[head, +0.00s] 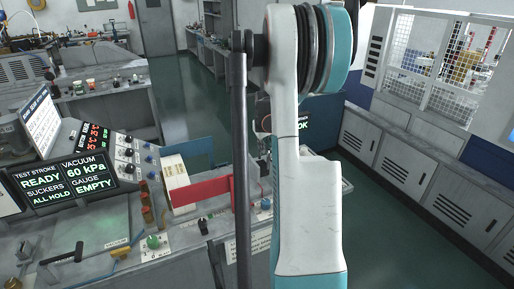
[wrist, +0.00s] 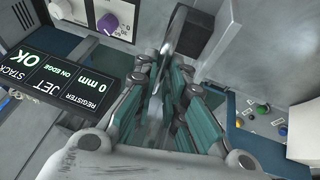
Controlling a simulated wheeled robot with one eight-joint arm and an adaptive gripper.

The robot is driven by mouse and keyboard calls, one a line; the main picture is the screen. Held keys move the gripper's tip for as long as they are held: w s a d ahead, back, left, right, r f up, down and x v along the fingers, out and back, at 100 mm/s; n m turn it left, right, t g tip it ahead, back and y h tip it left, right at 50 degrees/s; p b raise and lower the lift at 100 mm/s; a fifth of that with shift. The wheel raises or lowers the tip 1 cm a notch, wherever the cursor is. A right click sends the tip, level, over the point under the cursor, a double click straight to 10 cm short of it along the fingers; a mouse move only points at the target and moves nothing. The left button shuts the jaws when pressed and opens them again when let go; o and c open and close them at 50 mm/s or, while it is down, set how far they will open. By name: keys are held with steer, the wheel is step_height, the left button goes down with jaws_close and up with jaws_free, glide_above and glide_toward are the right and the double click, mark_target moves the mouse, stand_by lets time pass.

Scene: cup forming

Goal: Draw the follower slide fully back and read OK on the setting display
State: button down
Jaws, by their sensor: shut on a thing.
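My gripper (wrist: 170,70) is shut on a grey, rounded handle-like piece (wrist: 188,32) in the wrist view. I cannot tell for sure whether this piece belongs to the follower slide, or how far back the slide stands. A dark display (wrist: 62,85) at the left of the wrist view appears upside down and reads REGISTER 0 mm, ON EDGE, JET and STACK OK. In the head view a dark panel (head: 304,124) behind my arm shows green text with OK. In that view my arm hides most of the gripper and the held piece.
A status screen (head: 70,178) at left reads READY, 60 kPa, ALL HOLD, EMPTY. A red plate (head: 201,190) and a cream stack (head: 175,180) stand by my arm. A purple knob (wrist: 107,24) and a panel of coloured buttons (wrist: 262,109) flank the gripper. Green floor (head: 190,85) is clear behind.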

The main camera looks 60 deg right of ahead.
steer(key=shift+s+d, duration=0.1)
steer(key=shift+d, duration=0.05)
steer(key=c, duration=1.9)
jaws_free()
steer(key=shift+o, duration=1.2)
steer(key=shift+s+d, duration=0.1)
steer(key=shift+d, duration=0.1)
steer(key=shift+a, duration=0.15)
steer(key=shift+r, duration=0.1)
steer(key=v, duration=1.1)
steer(key=shift+r, duration=0.4)
steer(key=shift+a, duration=0.15)
